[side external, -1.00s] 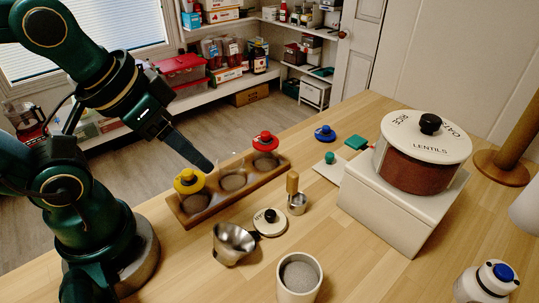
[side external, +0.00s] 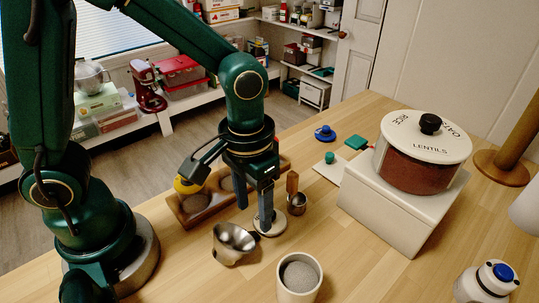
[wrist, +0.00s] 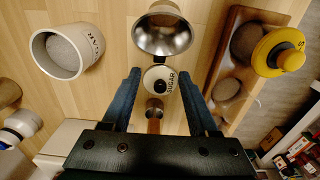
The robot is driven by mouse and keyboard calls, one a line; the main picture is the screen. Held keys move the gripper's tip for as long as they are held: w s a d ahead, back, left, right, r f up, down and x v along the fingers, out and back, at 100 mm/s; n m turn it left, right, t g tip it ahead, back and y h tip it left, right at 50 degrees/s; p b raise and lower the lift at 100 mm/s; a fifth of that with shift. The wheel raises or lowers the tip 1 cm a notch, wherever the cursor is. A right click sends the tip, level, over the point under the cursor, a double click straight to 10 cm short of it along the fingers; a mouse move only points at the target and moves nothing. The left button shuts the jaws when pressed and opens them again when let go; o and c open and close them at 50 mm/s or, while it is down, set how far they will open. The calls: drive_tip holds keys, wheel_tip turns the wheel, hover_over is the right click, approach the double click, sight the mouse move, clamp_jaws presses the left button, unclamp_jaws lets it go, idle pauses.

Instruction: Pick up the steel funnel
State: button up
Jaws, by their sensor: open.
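The steel funnel (side external: 231,244) lies on the wooden counter, its wide mouth showing, just in front of my gripper in the side view. In the wrist view the funnel (wrist: 163,32) is at the top centre, beyond the fingertips. My gripper (side external: 253,207) points down with its two blue fingers apart and nothing between them. In the wrist view the open fingers (wrist: 160,74) frame a white sugar lid (wrist: 157,79) with a black knob. The gripper is above and beside the funnel, not around it. One finger hides part of the lid in the side view.
A white sugar canister (side external: 299,289) stands right of the funnel. A wood-handled metal scoop (side external: 297,204) is close behind the gripper. A wooden tray (side external: 184,218) with a yellow-knobbed lid (side external: 189,183) lies left. A white box (side external: 385,217) bears the lentils container (side external: 418,160).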

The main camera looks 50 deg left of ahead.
sight(254, 234)
drive_tip(key=shift+s+d+f, duration=0.1)
drive_tip(key=shift+s+f, duration=0.1)
drive_tip(key=shift+f, duration=2.5)
clamp_jaws()
